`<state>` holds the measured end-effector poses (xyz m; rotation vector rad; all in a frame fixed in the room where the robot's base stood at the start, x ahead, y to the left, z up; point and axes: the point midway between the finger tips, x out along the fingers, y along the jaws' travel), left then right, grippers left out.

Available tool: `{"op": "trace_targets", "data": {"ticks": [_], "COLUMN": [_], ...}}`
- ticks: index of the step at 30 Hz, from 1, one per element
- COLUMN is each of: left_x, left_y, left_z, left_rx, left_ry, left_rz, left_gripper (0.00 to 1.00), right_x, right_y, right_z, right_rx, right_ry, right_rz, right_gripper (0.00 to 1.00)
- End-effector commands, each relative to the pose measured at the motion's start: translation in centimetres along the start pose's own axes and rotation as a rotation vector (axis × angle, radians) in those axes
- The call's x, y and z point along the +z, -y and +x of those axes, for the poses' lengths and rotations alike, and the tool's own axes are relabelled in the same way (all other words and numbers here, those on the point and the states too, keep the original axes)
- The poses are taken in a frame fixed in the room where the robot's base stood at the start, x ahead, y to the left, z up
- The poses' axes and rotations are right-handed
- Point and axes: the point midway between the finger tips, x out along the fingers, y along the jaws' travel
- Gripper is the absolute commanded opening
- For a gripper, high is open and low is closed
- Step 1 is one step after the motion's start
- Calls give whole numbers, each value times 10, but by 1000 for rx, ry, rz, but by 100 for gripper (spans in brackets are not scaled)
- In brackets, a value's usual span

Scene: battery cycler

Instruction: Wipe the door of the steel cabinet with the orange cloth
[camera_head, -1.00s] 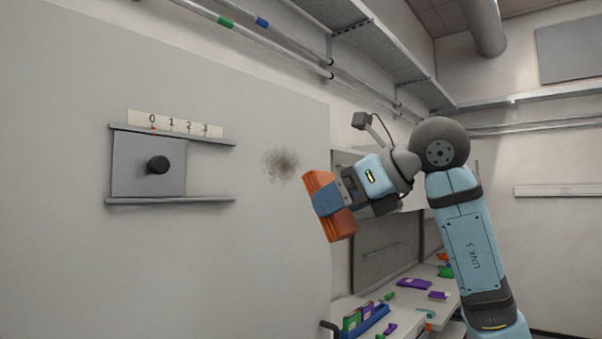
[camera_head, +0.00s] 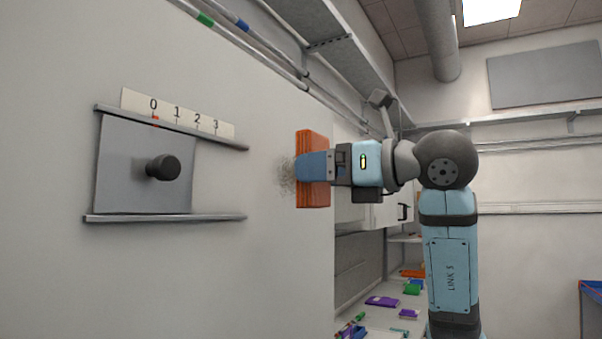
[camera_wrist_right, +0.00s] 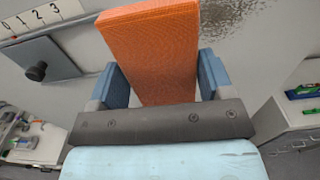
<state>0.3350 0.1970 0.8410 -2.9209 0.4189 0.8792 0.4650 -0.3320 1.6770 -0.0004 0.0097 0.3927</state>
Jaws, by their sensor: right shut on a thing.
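The orange cloth (camera_head: 314,142), a thick folded block, is held upright in front of the pale grey door (camera_head: 255,270). My right gripper (camera_head: 314,166) is shut on it with blue fingers. The cloth also fills the upper middle of the right wrist view (camera_wrist_right: 155,45), between the two fingers of the gripper (camera_wrist_right: 163,78). A dark speckled smudge (camera_head: 286,174) on the door shows just left of the cloth, which hides part of it. I cannot tell whether the cloth touches the door. My left gripper is in neither view.
A sliding plate (camera_head: 125,185) with a black knob (camera_head: 163,167) sits between two rails on the door, under a 0-to-3 scale (camera_head: 185,118). A shelf (camera_head: 325,30) and pipes run above. A bench with purple packets (camera_head: 382,301) lies beyond the door's right edge.

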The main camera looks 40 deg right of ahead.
Motion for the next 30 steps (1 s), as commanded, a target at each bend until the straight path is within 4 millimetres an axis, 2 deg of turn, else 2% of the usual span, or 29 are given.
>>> {"op": "trace_targets", "data": {"ticks": [5, 18, 30], "left_x": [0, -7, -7], "left_y": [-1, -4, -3], "left_z": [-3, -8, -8], "left_rx": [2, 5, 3], "left_ry": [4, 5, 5], "left_rz": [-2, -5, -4], "left_gripper": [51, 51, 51], "right_x": [1, 1, 0], "right_y": [0, 0, 0], "right_z": [10, 52, 59], "right_rx": [1, 0, 0], "right_ry": [4, 2, 3], "right_rz": [0, 0, -1], "right_gripper": [55, 55, 55]}}
